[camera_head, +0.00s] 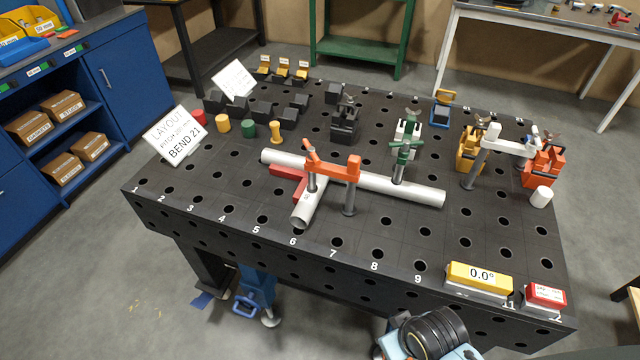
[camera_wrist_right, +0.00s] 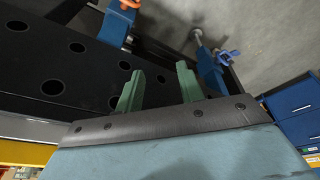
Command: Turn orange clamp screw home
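The orange clamp (camera_head: 335,167) stands on a grey post in the table, its arm reaching left over the pipes. Its grey screw (camera_head: 312,181) hangs from the arm's left end, with an orange handle (camera_head: 309,147) on top. The screw's lower tip is near the pipe joint; I cannot tell whether it touches. A long white pipe (camera_head: 405,190) and a short white pipe (camera_head: 307,208) lie below. My right gripper (camera_wrist_right: 158,88) is open and empty, its two green fingers apart. Only my right wrist shows at the head view's bottom edge. My left gripper is out of view.
The black table (camera_head: 215,220) is full of holes. A green clamp (camera_head: 403,148) holds the long pipe farther right. Another orange fixture (camera_head: 543,167) and a white-armed clamp (camera_head: 500,142) stand at right. A yellow 0.0° box (camera_head: 480,276) sits at the front edge.

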